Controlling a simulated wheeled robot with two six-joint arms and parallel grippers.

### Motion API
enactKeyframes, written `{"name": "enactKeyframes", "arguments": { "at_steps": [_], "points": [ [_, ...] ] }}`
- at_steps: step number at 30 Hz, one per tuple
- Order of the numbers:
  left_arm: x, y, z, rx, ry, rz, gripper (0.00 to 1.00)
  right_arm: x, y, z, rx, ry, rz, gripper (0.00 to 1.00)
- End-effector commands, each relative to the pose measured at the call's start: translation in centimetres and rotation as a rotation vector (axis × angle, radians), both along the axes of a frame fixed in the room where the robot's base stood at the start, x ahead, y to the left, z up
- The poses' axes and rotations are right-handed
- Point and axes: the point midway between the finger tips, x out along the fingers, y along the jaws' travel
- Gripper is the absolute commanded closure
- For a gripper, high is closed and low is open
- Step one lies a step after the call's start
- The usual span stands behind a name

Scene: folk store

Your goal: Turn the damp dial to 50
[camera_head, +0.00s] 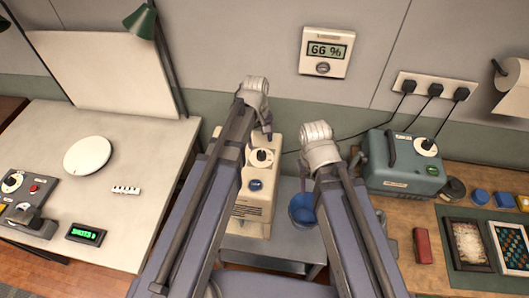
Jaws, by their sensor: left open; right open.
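A beige machine (252,205) stands on a low grey stand in the middle. A white round dial with a dark knob (261,158) is on its upper face, above a blue button (256,184). The dial's markings are too small to read. A wall display (325,50) reads 66 %. My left gripper (258,132) is open just above the dial in the picture, and my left arm covers the machine's left side. I cannot tell whether it touches the machine. My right gripper (340,165) is open and empty, to the right of the machine.
A blue bucket (302,209) is beside the machine, partly behind my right arm. A green box with a dial (404,164) stands on the right wooden table. A white table (135,230) with a round plate (88,156) and instruments is at left. Cords run from a wall socket (434,87).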

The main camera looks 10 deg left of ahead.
Motion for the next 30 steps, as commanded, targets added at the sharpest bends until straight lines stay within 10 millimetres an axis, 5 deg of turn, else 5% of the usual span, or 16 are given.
{"name": "enactKeyframes", "arguments": {
  "at_steps": [8, 24, 30],
  "points": [
    [0.1, -0.1, -1.4, -0.003, -0.002, 0.001, 0.24, 0.0, 0.0, -1.4, 0.000, 0.000, 0.000, 0.50],
    [0.3, -0.4, -7.5, -0.004, -0.004, 0.001, 0.24, 0.0, 0.0, -7.5, 0.000, 0.000, -0.001, 0.50],
    [0.3, -0.5, -7.9, -0.004, -0.004, 0.001, 0.24, 0.0, 0.0, -7.9, 0.000, 0.000, -0.001, 0.50]
  ]
}}
